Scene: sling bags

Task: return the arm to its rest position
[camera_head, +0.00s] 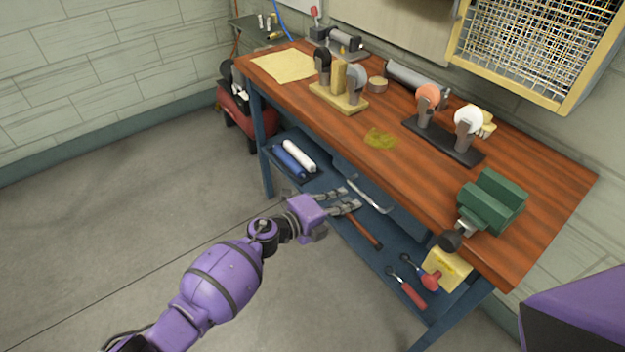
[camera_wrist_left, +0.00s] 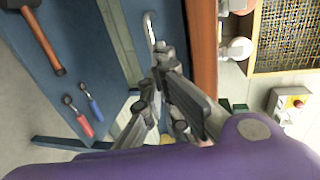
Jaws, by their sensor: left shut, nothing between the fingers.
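My purple left arm (camera_head: 222,281) reaches in from the lower left in the head view. My left gripper (camera_head: 347,200) is shut and empty, in front of the workbench's lower shelf. Its grey fingers (camera_wrist_left: 160,78) also show in the left wrist view, with nothing held between them. The workbench (camera_head: 415,165) has a reddish wooden top and a blue frame. The gripper appears lower than the top; its exact gap to the bench is hard to tell. My right gripper is out of view.
A hammer (camera_head: 363,230) and red- and blue-handled tools (camera_head: 408,291) lie on the lower shelf (camera_head: 340,215). A green vise (camera_head: 491,203) sits at the bench's near right corner. Open floor (camera_head: 110,230) lies at the left.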

